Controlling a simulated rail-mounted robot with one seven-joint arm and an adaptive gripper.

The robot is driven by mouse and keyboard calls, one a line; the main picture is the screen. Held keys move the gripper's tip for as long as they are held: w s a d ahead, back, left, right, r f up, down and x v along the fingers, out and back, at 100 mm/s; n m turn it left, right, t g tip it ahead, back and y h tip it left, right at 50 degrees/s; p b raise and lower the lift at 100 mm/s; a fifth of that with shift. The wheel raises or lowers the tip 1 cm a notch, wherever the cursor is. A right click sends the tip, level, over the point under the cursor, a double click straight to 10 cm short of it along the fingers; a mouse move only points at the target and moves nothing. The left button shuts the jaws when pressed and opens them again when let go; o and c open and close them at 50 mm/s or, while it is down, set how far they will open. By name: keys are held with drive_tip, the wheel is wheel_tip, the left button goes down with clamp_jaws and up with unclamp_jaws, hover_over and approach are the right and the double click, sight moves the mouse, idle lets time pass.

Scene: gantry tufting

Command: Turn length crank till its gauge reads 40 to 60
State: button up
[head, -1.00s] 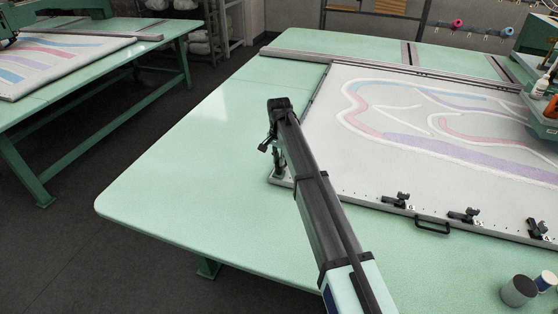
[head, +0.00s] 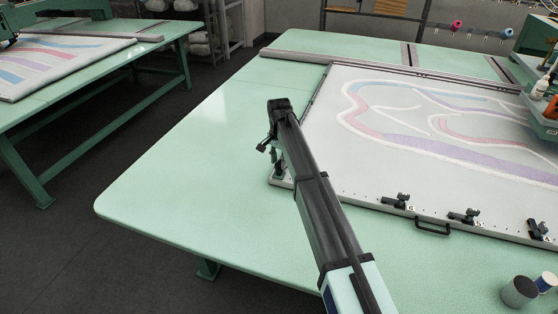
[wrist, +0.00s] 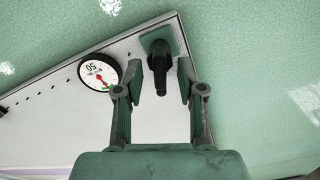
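The length crank (wrist: 158,62) shows in the wrist view as a black handle on a green mount at the panel's corner. Its gauge (wrist: 98,72), a round white dial with a black rim, sits left of it. The number 50 is readable on the dial, and a red needle and a green mark show near its lower right. The exact reading is too small to tell. My gripper (wrist: 157,82) is open, with a finger on each side of the crank handle and visible gaps. In the head view my gripper (head: 266,147) is at the panel's near left corner, where my arm hides the crank.
The pale panel (head: 320,165) with tufted pink, blue and purple bands lies on the green table (head: 190,190). Several black clamps (head: 397,201) and a black handle (head: 432,227) line its near edge. Cups (head: 519,291) stand at the lower right. The table's left part is clear.

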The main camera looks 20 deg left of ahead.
sight(280, 162)
wheel_tip(280, 162, up, 12)
idle(0.6)
drive_tip(key=shift+d, duration=0.1)
idle(0.4)
